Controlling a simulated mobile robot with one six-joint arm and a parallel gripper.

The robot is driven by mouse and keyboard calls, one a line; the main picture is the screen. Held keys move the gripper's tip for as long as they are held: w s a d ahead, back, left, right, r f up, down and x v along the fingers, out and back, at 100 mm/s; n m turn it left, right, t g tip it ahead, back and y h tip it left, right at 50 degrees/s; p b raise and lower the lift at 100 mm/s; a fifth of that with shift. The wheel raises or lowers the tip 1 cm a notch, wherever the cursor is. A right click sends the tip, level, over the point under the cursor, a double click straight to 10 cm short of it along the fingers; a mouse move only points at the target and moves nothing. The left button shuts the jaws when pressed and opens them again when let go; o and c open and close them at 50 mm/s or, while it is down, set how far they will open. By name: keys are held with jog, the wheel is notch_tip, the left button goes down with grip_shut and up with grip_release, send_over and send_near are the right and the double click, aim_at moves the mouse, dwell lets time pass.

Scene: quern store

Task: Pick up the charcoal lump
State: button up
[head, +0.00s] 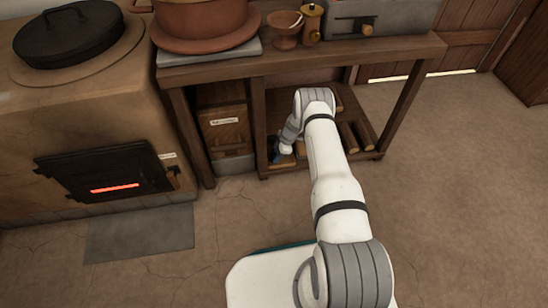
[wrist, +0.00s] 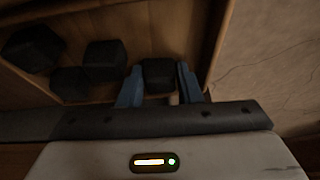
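Several dark charcoal lumps lie in a wooden compartment in the wrist view. One charcoal lump (wrist: 158,74) is between the two blue fingers of my gripper (wrist: 160,84). The fingers stand apart, one on each side of it, with a narrow gap seeming to show at each side. Other lumps lie to the left: a near pair (wrist: 104,60) and a larger one (wrist: 32,47) at the far left. In the head view my gripper (head: 279,156) reaches into the low shelf of the wooden table, and the lumps there are mostly hidden by my arm.
The wooden table (head: 400,52) overhangs the shelf, with legs on both sides. Logs (head: 352,136) lie right of my arm. A wooden bin (head: 224,130) stands left. The stove (head: 108,175) with a glowing slot is further left. Floor at right is clear.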

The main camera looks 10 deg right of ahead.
jog(key=shift+s, duration=0.1)
jog(key=c, duration=0.4)
jog(key=shift+o, duration=0.2)
jog(key=shift+d, duration=0.1)
